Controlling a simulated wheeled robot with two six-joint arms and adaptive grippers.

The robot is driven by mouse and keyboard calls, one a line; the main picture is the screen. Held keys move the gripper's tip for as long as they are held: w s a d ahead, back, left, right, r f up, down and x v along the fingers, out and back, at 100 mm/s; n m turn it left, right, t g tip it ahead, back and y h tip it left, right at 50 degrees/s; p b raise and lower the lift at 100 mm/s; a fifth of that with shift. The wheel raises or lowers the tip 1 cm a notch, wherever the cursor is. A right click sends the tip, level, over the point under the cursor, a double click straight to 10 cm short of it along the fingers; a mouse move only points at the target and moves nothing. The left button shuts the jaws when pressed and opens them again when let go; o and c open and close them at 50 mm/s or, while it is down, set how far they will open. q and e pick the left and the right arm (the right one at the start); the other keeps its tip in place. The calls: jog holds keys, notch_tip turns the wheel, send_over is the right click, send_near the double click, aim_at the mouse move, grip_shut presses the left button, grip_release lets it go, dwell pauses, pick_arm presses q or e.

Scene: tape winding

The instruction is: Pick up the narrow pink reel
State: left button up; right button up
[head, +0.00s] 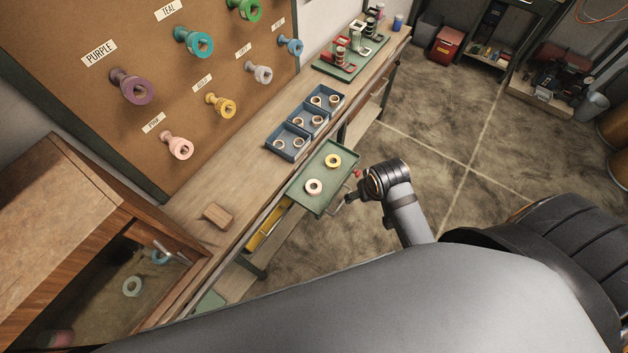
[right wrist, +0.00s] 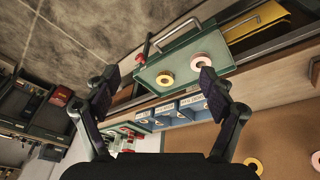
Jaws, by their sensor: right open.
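A pale pink reel (head: 314,187) lies flat in a green tray (head: 303,203) at the edge of the workbench, with a yellow reel (head: 333,160) beside it. In the right wrist view the pink reel (right wrist: 200,59) is partly covered by one fingertip, and the yellow reel (right wrist: 165,79) shows between the fingers. My right gripper (head: 347,200) is just right of the tray in the head view. In the right wrist view it (right wrist: 159,80) is open and empty, fingers wide apart. My left gripper is not in view.
A pegboard (head: 235,90) behind the bench carries several coloured spools, including a pink spool (head: 177,145). Blue bins (head: 287,154) with reels stand beyond the tray. A wooden block (head: 217,216) lies on the bench. A wooden cabinet (head: 60,215) stands at left. Open floor (head: 440,130) lies to the right.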

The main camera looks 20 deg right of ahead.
jog(key=w+a+f+m+g, duration=0.1)
jog(key=w+a+f+m, duration=0.25)
jog(key=w+f, duration=0.4)
jog(key=m+g+y, duration=0.1)
jog(key=m+g, duration=0.1)
send_over(314, 189)
jog(key=f, duration=0.2)
notch_tip(314, 189, down, 5)
jog(key=b, duration=0.5)
jog(key=shift+d+r, duration=0.1)
jog(key=shift+r, duration=0.05)
jog(key=shift+f+b, duration=0.3)
jog(key=shift+b, duration=0.2)
jog(key=shift+r, duration=0.1)
notch_tip(314, 189, down, 5)
jog(key=b, duration=0.6)
jog(key=shift+w+f+b, duration=0.1)
jog(key=shift+f+b, duration=0.1)
jog(key=shift+b, duration=0.1)
jog(key=shift+r, duration=0.2)
jog(key=c, duration=1)
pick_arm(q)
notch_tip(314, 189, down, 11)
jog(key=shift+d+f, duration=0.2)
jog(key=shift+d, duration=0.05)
pick_arm(e)
jog(key=shift+c, duration=0.2)
jog(key=shift+r, duration=0.1)
